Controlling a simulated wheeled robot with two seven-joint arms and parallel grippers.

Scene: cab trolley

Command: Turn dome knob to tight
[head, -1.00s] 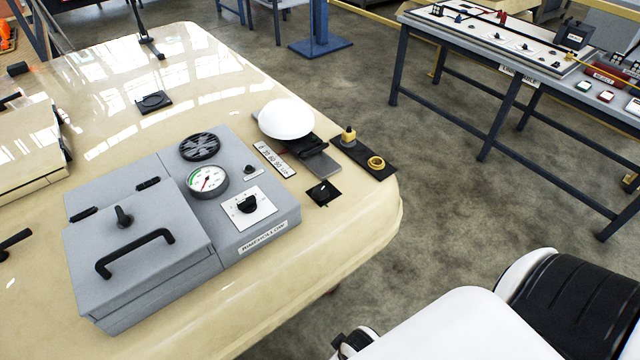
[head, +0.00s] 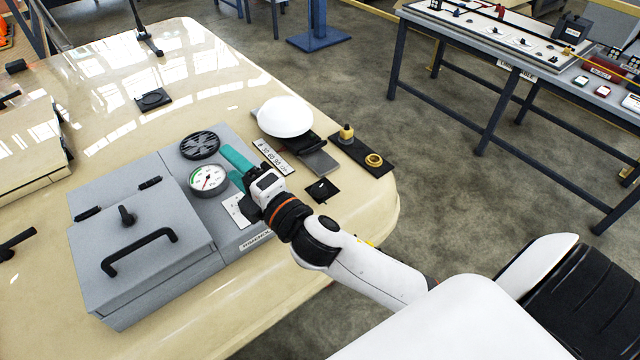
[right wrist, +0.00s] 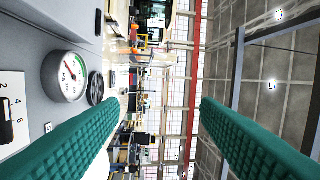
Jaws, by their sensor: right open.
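A white dome (head: 285,116) sits near the right edge of the cream surface, with a dark bracket and grey plate (head: 319,162) beside it. A small black knob (head: 322,189) stands on a black square in front of that plate. My right gripper (head: 230,164) is open and empty over the grey panel, left of the dome, near the gauge (head: 207,178). Its teal fingers are wide apart in the right wrist view (right wrist: 155,108). My gripper hides most of the white dial plate (head: 232,207); its black knob (right wrist: 6,131) shows at the wrist view's left edge. No label reading tight is legible. My left gripper is out of view.
A grey box (head: 140,245) with a black handle adjoins the panel on the left. A round vent (head: 200,145) lies behind the gauge. A brass knob (head: 346,132) and a brass ring (head: 374,160) stand on a black strip right of the dome. A workbench is farther right.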

